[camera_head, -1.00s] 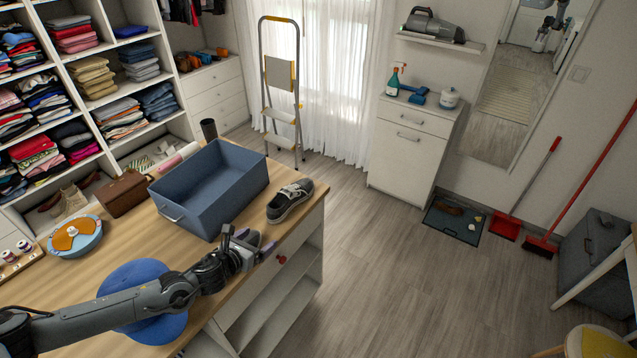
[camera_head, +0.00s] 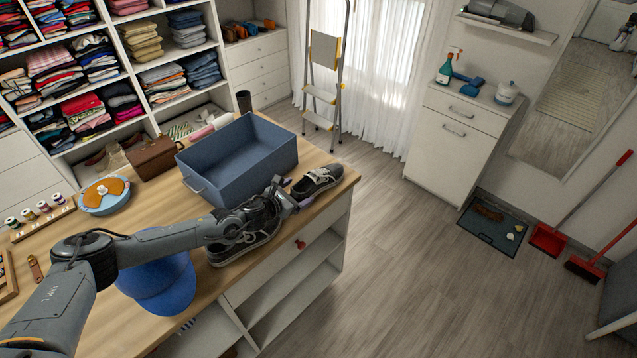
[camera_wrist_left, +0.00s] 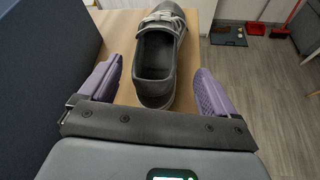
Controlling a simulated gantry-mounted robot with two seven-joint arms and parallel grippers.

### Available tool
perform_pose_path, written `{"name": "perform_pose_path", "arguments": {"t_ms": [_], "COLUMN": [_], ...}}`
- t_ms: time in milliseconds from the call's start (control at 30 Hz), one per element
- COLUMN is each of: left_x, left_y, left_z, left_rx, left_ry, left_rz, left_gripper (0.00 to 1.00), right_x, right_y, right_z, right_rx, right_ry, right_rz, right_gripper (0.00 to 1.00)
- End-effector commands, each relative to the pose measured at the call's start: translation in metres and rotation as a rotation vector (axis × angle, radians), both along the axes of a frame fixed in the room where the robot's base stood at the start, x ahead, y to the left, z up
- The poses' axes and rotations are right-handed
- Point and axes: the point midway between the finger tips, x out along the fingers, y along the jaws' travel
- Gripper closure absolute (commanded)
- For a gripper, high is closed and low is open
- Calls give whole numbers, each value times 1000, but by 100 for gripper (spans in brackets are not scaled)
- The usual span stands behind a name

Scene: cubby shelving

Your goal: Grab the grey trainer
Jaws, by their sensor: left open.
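A grey trainer (camera_head: 320,181) with light laces lies on the wooden table near its right end, beside the blue bin. A second dark trainer with a pale sole (camera_head: 247,250) lies under my left forearm, partly hidden by it. My left gripper (camera_head: 294,195) is open at the heel end of the farther trainer. In the left wrist view the trainer (camera_wrist_left: 156,60) points away, its heel between the purple fingers of the gripper (camera_wrist_left: 158,72), with gaps on both sides. My right gripper is out of view.
The blue bin (camera_head: 238,160) stands close on the left of the trainer. A blue cap (camera_head: 160,285) lies under my left arm. A brown bag (camera_head: 152,157) and a blue-orange round container (camera_head: 105,196) are farther left. Open floor lies right of the table.

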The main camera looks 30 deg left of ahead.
Motion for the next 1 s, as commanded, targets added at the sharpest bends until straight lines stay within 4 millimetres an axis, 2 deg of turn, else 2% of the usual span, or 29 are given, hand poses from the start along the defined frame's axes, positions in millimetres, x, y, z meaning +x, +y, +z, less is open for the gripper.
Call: {"name": "perform_pose_path", "arguments": {"t_ms": [400,733,1000], "left_x": [40,43,43], "left_y": [2,3,2], "left_z": [-17,-18,-18], "left_rx": [-1,-1,-1], "left_ry": [-1,0,0], "left_rz": [-1,0,-1], "left_gripper": [10,10,49], "right_x": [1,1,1], "right_y": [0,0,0], "right_z": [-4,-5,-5], "right_rx": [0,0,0], "right_ry": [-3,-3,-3], "right_rz": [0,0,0], "right_gripper": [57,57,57]}}
